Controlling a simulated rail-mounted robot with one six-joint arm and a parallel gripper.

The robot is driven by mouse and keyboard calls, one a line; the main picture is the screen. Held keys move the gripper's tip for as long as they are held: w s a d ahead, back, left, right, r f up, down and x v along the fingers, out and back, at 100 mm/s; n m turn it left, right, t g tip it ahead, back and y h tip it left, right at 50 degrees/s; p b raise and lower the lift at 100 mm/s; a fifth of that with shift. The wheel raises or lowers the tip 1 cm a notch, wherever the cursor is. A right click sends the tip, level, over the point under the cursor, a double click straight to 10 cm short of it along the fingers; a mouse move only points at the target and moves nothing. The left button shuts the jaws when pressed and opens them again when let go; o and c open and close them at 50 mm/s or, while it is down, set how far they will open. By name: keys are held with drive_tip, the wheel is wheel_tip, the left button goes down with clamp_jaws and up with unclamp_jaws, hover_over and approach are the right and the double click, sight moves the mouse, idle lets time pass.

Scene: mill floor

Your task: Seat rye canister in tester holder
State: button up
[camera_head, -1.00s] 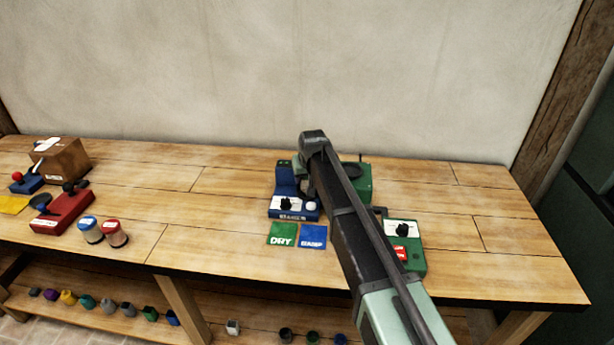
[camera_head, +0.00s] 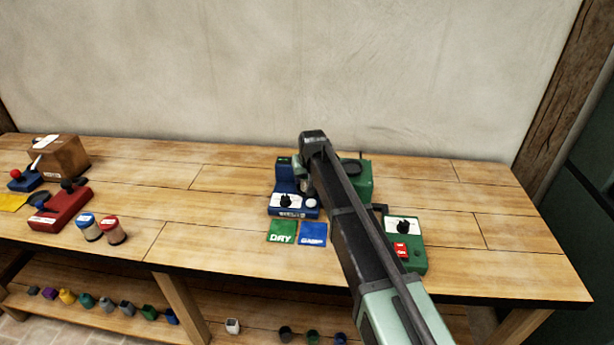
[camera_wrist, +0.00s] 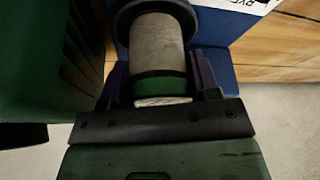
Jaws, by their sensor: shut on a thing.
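In the wrist view, a pale grey canister (camera_wrist: 157,45) with a green band sits between the fingers of my gripper (camera_wrist: 160,82), which is shut on it. The far end of the canister meets a dark ring (camera_wrist: 122,14) on the blue tester (camera_wrist: 225,52); I cannot tell how deep it sits. In the head view, the blue tester (camera_head: 283,177) stands at the middle of the bench, with a white dial panel in front. My arm crosses over there and hides the canister and most of my gripper.
A green machine (camera_head: 360,185) stands close right of the blue tester, and a green box with a dial (camera_head: 413,262) is nearer the front. Green DRY (camera_head: 282,232) and blue (camera_head: 313,234) cards lie in front. Two canisters, blue-topped (camera_head: 88,228) and red-topped (camera_head: 111,231), stand left.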

drive_tip(key=o, duration=0.8)
drive_tip(key=shift+c, duration=0.2)
drive_tip(key=p+v, duration=1)
drive_tip(key=v, duration=0.1)
